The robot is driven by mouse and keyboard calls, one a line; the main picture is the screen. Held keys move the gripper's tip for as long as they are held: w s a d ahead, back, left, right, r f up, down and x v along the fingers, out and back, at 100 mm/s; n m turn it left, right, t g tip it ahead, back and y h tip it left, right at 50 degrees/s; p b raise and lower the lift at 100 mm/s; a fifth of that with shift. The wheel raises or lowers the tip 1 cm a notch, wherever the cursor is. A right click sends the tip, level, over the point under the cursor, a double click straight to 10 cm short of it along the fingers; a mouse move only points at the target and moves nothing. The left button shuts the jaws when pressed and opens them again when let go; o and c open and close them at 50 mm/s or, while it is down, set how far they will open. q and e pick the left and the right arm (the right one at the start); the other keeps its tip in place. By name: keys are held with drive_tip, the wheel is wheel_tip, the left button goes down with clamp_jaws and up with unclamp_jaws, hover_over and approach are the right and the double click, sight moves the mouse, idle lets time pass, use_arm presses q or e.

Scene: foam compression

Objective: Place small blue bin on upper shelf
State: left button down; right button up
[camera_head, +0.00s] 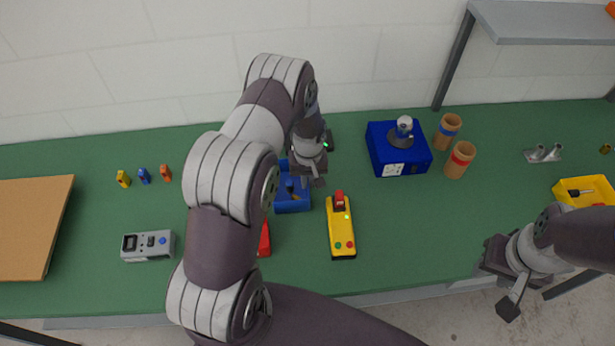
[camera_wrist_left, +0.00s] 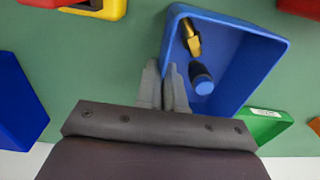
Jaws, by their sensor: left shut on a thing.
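The small blue bin (camera_head: 293,206) stands on the green table near the middle, partly hidden by my left gripper (camera_head: 314,182). The grey upper shelf (camera_head: 545,28) is at the top right, well above the table. My right gripper (camera_head: 503,283) hangs at the lower right, off the table's front edge; its finger gap is unclear.
A blue box with a grey device (camera_head: 385,160) and two brown cups (camera_head: 460,160) stand right of the bin. A yellow button box (camera_head: 341,232) is in front. A dark shelf post (camera_head: 455,60) rises behind the cups. A yellow bin (camera_head: 568,192) is far right.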

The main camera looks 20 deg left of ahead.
use_arm(q)
drive_tip(key=shift+d+f, duration=0.1)
drive_tip(key=c, duration=1.3)
unclamp_jaws()
drive_tip(key=shift+o, duration=0.2)
